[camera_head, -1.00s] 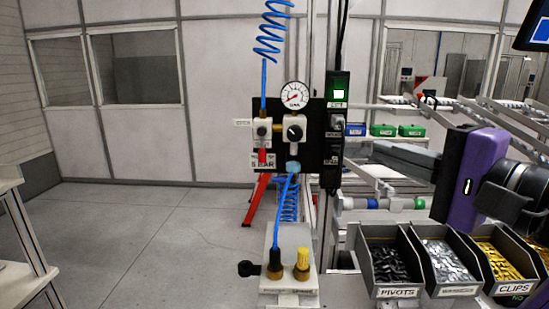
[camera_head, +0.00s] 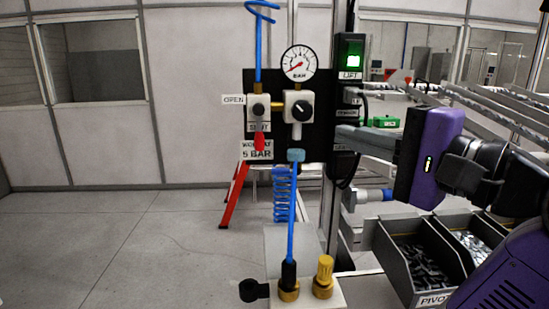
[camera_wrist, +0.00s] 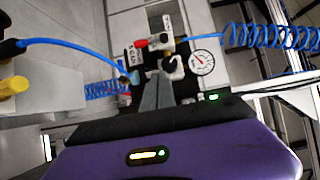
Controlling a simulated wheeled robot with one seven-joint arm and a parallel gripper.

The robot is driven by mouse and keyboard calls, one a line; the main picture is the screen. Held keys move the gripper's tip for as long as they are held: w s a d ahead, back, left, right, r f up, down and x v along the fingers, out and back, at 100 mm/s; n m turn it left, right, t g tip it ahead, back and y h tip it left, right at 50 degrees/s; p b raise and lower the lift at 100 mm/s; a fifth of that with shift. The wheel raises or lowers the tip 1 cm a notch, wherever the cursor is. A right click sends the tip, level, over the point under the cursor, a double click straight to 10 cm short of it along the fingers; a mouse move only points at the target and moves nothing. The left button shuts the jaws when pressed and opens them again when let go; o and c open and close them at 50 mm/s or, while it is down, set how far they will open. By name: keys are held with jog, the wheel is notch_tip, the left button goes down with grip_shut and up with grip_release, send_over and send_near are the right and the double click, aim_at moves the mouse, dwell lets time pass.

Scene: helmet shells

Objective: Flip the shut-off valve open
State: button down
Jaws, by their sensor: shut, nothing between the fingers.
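The shut-off valve (camera_head: 258,110) is a pale block with a dark hub on a black panel. Its red lever (camera_head: 259,141) hangs straight down, over the SHUT label; the OPEN label (camera_head: 233,100) is to the left of the valve. My gripper (camera_head: 338,136) is shut and empty. Its grey fingers point left at the panel's right side, apart from the lever in the picture. In the wrist view my gripper's fingers (camera_wrist: 156,82) point toward the panel, with the small valve area beyond them.
A round gauge (camera_head: 299,64) sits above a regulator with a black knob (camera_head: 300,109), right of the valve. A green-lit LIFT switch box (camera_head: 350,60) stands at the panel's right. A blue hose (camera_head: 291,215) runs down to a fitting. Parts bins (camera_head: 412,262) are at lower right.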

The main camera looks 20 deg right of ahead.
notch_tip(320, 180, down, 4)
jog(key=b, duration=0.2)
jog(key=shift+w+r+b, duration=0.1)
jog(key=shift+b, duration=0.3)
jog(key=shift+w+r+p, duration=0.1)
jog(key=shift+r+p, duration=0.05)
jog(key=shift+p, duration=0.2)
jog(key=p, duration=0.7)
send_near(259, 131)
jog(key=w+d+f, duration=0.2)
jog(key=w+d, duration=0.1)
jog(key=w, duration=0.2)
jog(key=a, duration=0.1)
jog(key=w+a+p, duration=0.1)
jog(key=a, duration=0.1)
jog(key=shift+w, duration=0.3)
jog(key=shift+w, duration=0.1)
